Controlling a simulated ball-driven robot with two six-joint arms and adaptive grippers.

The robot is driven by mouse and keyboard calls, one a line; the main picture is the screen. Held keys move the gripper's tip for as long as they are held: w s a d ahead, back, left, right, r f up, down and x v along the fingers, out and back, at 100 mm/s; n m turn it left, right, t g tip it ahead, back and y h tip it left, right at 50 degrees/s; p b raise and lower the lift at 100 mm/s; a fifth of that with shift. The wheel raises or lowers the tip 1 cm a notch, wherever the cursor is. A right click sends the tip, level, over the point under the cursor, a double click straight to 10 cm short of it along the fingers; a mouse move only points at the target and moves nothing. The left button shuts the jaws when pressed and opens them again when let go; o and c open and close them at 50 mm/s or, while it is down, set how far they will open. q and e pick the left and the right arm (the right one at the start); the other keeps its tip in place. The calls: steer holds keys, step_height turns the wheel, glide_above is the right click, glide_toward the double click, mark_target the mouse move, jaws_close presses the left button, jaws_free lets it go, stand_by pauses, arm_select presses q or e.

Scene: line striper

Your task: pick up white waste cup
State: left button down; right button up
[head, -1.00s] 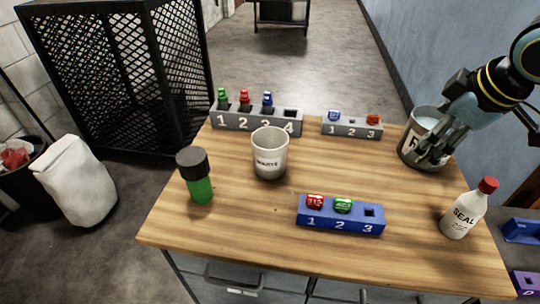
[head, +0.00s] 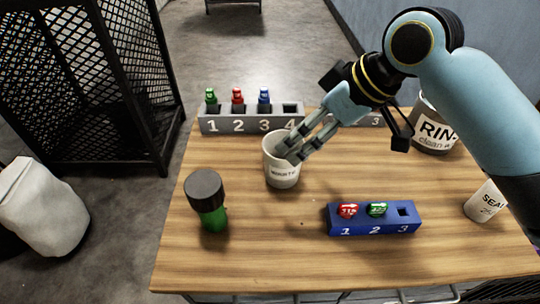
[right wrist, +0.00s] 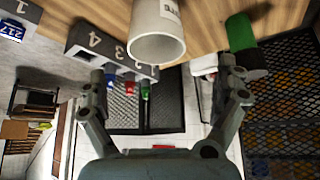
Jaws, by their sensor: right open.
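The white waste cup (head: 281,172) stands upright on the wooden table, with dark lettering on its side. My right gripper (head: 291,152) reaches in from the right, and its fingertips overlap the cup's rim in the head view. In the right wrist view, the cup (right wrist: 158,32) shows at the top centre with its open mouth toward the camera. There the right gripper's fingers (right wrist: 168,85) are spread wide, with nothing between their tips. I cannot tell whether a finger touches the cup. My left gripper is out of view.
A green bottle with a black cap (head: 206,195) stands left of the cup. A grey numbered rack (head: 222,126) is behind it, and a blue numbered rack (head: 345,230) is in front to the right. A rinse container (head: 434,135) and a seal bottle (head: 484,205) stand at right.

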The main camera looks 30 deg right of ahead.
mark_target(283, 161)
steer(key=x, duration=0.7)
steer(key=shift+w+f, duration=0.2)
steer(key=shift+w, duration=0.3)
steer(key=shift+w+a+f, duration=0.1)
steer(key=shift+w+f, duration=0.15)
steer(key=shift+f, duration=0.2)
steer(key=c, duration=0.4)
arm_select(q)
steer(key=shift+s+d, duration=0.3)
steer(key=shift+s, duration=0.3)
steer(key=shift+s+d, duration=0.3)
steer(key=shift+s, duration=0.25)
arm_select(e)
steer(key=c, duration=0.7)
